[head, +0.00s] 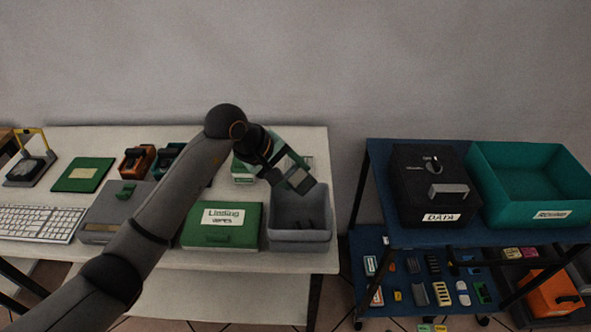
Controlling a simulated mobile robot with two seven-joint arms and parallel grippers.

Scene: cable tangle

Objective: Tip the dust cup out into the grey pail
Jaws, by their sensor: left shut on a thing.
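The grey pail (300,238) is an open-topped bin at the right end of the white table, with dark contents or shadow inside. My left arm reaches across from the lower left. My left gripper (296,176) points down to the right, above the pail's back edge. It is shut on a small dark thing (306,186), which seems to be the dust cup. The cup is tilted and apart from the pail's floor; its mouth and contents are too small to tell. My right gripper is not in view.
A green box (222,238) labelled as wipes stands just left of the pail. A grey box (104,226), a keyboard (40,222) and orange and teal holders (136,162) sit further left. A blue cart with a black data box (432,190) and a teal bin (530,180) stands right, past a gap.

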